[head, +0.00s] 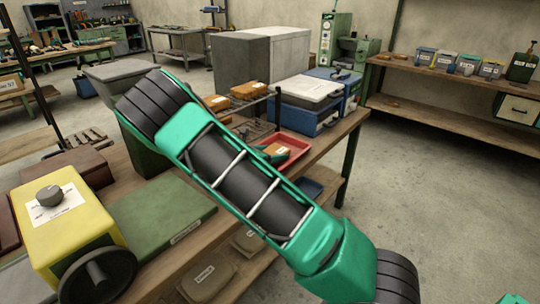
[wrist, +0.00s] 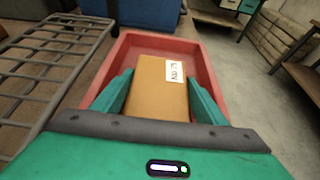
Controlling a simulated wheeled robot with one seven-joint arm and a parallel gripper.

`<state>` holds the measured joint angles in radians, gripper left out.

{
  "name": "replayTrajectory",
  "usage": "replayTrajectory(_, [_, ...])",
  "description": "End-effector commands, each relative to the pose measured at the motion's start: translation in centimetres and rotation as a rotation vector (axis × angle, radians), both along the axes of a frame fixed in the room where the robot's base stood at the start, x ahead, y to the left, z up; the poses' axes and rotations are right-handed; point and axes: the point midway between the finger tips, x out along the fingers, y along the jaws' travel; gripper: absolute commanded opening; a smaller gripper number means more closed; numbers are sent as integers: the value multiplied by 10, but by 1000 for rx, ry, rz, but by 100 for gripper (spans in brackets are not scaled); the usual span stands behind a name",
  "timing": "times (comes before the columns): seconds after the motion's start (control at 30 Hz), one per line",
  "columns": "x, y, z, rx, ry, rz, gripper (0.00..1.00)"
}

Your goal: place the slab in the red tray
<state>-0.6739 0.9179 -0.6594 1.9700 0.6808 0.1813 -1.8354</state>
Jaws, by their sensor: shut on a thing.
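The slab (wrist: 160,92) is an orange-brown block with a white label on its top. My gripper (wrist: 162,100) is shut on it, with one green finger on each side. The red tray (wrist: 196,58) surrounds the slab in the wrist view, its far wall beyond the slab. Whether the slab touches the tray floor cannot be told. In the head view the slab (head: 276,150) shows small at the red tray (head: 300,146), near the bench's right edge; my arm hides part of the tray.
A wire rack (wrist: 52,62) stands left of the tray. Blue cases (head: 305,118) stand behind the tray. A yellow machine (head: 65,222) and green plate (head: 165,218) occupy the near left.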

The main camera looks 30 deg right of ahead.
Motion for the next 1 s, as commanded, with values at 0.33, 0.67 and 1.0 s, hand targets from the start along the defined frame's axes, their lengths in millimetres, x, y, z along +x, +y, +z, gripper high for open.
replayTrajectory(0.33, [0,0,-1,0,-1,1,76])
replayTrajectory(0.67, [1,1,-1,0,-1,1,85])
replayTrajectory(1.0, [-11,37,15,2,-2,4,85])
